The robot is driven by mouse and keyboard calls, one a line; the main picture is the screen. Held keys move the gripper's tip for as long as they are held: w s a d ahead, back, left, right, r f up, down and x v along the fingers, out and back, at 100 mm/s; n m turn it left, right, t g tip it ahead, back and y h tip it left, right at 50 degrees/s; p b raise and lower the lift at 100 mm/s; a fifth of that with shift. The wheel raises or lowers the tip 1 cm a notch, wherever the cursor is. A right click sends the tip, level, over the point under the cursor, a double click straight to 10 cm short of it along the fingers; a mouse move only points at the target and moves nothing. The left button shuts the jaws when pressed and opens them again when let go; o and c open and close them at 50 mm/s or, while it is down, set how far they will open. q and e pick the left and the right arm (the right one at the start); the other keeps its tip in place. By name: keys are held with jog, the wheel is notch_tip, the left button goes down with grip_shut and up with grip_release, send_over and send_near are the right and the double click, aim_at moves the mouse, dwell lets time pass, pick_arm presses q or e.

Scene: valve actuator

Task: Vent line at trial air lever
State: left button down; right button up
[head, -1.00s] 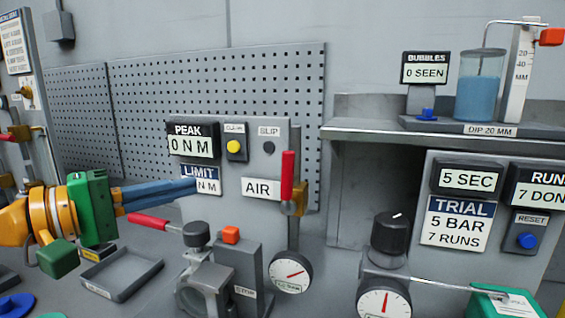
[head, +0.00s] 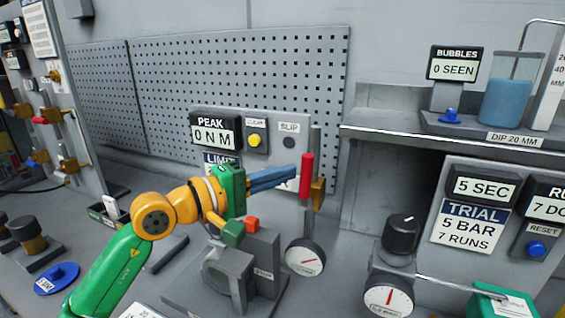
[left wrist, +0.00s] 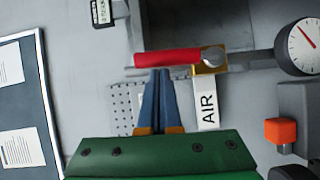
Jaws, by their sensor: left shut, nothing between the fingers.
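The air lever is a red handle (head: 306,172) that stands upright beside a brass valve body (head: 318,193) on a grey pipe. In the left wrist view, turned sideways, the red handle (left wrist: 168,57) lies just beyond my fingertips, with the brass valve (left wrist: 211,69) at its right end. My left gripper (head: 291,173), green with blue fingers, is shut and empty, its tips close to the handle's left side. I cannot tell whether they touch. The fingers mostly hide the AIR label, which is clear in the left wrist view (left wrist: 208,108). My right gripper is not in view.
Below the lever is a round gauge (head: 305,257). A clamp block with an orange button (head: 252,225) stands under my gripper. To the right are a black knob (head: 400,235), another gauge (head: 388,300) and the trial panel (head: 475,172). A grey shelf (head: 400,140) juts out above.

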pick_arm(q)
jog(key=shift+w+d+f, duration=0.1)
jog(key=shift+w+f, duration=0.05)
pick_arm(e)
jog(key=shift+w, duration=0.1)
pick_arm(q)
jog(key=shift+s+d+r+b, duration=0.2)
jog(key=shift+s+d+b, duration=0.1)
jog(key=shift+b, duration=0.1)
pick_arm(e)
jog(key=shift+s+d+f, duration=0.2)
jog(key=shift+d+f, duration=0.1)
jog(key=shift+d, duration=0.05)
